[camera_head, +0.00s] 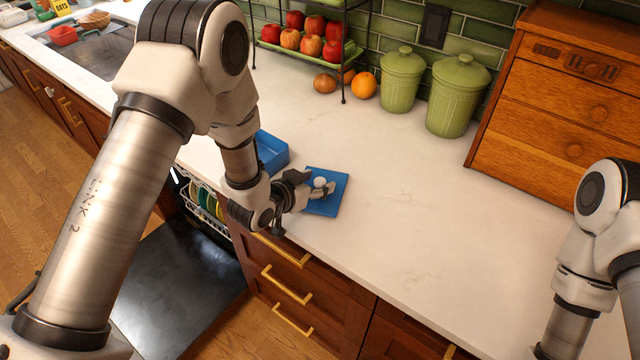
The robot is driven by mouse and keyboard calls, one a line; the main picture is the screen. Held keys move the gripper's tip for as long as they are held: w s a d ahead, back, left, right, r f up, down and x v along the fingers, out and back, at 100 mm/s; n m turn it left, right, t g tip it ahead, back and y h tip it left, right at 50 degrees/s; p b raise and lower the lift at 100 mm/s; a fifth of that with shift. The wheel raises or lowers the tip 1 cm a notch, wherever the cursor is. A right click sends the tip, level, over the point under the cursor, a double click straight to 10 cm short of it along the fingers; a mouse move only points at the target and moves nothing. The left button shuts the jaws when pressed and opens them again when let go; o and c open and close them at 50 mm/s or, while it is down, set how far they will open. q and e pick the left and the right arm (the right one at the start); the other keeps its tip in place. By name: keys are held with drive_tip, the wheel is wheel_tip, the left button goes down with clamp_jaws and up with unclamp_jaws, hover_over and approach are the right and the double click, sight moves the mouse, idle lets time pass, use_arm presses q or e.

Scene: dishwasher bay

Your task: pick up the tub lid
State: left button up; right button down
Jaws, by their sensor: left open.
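The tub lid (329,204) is a flat blue square with a small round white knob (319,182). It lies on the white counter near its front edge. My left gripper (326,190) is open and is over the lid's left part, with its fingers close to the knob. I cannot tell whether they touch it. The blue tub (270,153) stands open just behind and left of the lid, partly hidden by my left arm. My right arm comes in at the lower right, and its gripper is out of view.
Green canisters (402,80), an orange (364,85) and a fruit rack (308,45) stand along the back wall. A wooden box with drawers (560,95) is at the back right. The open dishwasher door (180,285) is below left. The counter right of the lid is clear.

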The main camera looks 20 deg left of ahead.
use_arm(q)
drive_tip(key=shift+w+d+f, duration=0.2)
drive_tip(key=shift+w+f, duration=0.1)
drive_tip(key=shift+w, duration=0.15)
drive_tip(key=shift+s+r, duration=0.2)
drive_tip(key=shift+s, duration=0.1)
drive_tip(key=shift+c, duration=1)
drive_tip(key=shift+s+a, duration=0.1)
drive_tip(key=c, duration=0.6)
clamp_jaws()
